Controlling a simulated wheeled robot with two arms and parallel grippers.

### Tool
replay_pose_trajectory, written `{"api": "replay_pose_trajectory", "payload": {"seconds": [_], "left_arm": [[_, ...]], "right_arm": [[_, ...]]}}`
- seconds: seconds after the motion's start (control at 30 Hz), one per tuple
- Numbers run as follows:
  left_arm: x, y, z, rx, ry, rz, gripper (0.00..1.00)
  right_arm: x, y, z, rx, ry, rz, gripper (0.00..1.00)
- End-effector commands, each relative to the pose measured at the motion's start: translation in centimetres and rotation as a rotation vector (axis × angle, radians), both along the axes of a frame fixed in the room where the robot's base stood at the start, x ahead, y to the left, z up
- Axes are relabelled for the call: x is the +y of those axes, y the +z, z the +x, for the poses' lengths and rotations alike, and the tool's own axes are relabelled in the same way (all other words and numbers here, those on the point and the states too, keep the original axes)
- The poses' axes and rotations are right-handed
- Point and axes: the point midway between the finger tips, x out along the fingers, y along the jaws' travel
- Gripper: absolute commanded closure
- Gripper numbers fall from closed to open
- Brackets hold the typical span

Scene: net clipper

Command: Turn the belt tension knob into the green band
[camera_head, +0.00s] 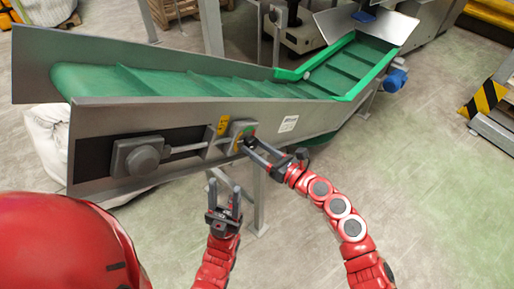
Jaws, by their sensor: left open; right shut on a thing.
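The belt tension knob (239,147) is a small dark part on the side of the conveyor (170,107), in front of a dial plate (243,129) with yellow and green on it. My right gripper (247,147) is shut on the knob, reaching in from the lower right. Its fingers cover most of the knob, and the pointer's place against the green band is too small to tell. My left gripper (224,190) is open and empty, fingers pointing up, below the conveyor side and to the left of the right gripper.
A grey bearing block (140,156) with a rod sits on the conveyor side to the left. A conveyor leg (259,200) stands between my arms. White sacks (45,140) lie at the left. A yellow-black barrier (484,100) is at the right, with clear floor before it.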

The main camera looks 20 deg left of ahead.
Motion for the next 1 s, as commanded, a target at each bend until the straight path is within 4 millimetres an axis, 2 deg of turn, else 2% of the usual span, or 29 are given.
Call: {"api": "replay_pose_trajectory", "payload": {"seconds": [0.47, 1.0], "left_arm": [[0.0, 0.9, 0.0, 0.0, 0.0, 0.0, 0.5], [0.0, 3.3, 0.0, 0.0, 0.0, 0.0, 0.5]], "right_arm": [[0.1, 0.1, -0.1, 0.381, 0.002, 0.174, 0.93], [0.1, 0.3, -0.1, 0.847, -0.001, 0.393, 0.93]]}}
